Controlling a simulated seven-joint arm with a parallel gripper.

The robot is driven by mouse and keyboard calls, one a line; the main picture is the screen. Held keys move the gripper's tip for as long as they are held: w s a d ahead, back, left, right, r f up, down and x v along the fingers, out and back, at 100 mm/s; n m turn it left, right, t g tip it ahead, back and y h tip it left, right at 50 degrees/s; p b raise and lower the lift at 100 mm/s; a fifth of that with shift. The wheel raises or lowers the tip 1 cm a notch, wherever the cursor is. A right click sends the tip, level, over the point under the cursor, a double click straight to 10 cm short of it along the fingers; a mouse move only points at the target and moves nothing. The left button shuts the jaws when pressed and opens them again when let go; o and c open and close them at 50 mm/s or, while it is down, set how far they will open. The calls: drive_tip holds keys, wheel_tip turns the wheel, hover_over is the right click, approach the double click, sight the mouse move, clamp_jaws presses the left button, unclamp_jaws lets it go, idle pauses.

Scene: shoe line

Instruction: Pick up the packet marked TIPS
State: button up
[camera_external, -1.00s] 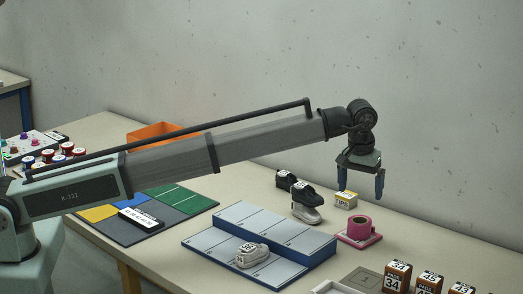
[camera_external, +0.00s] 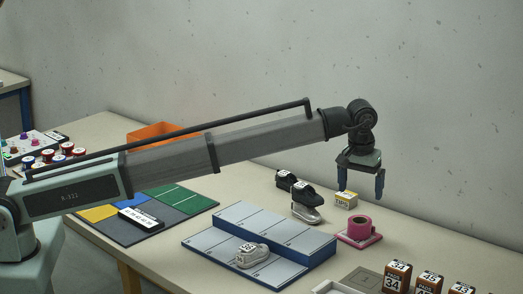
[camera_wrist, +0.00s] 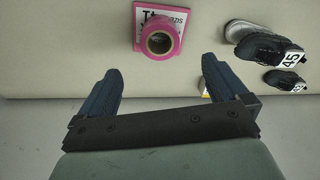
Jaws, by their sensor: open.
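The packet marked TIPS (camera_external: 345,200) is a small yellow box with a white marked face. It stands on the table between the dark shoes and the pink roll. In the wrist view only a yellow sliver of the packet (camera_wrist: 205,93) shows beside the right finger, which hides most of it. My gripper (camera_external: 361,196) is open and empty, with its fingers pointing down above the table near the packet. In the wrist view my gripper (camera_wrist: 158,82) shows its two blue fingers wide apart.
A pink tape roll (camera_external: 359,228) on a pink-edged base stands right of the packet. Dark and grey shoes (camera_external: 299,192) lie to its left. A blue-edged stepped rack (camera_external: 262,238) holds a grey shoe (camera_external: 252,255). Numbered boxes (camera_external: 397,277) stand at the front right.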

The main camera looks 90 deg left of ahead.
drive_tip(key=shift+c, duration=1)
drive_tip(key=m+h, duration=0.1)
drive_tip(key=m, duration=0.2)
hover_over(345, 195)
drive_tip(key=shift+g, duration=0.4)
wheel_tip(345, 195, down, 13)
drive_tip(key=shift+r, duration=0.1)
drive_tip(key=shift+c, duration=0.3)
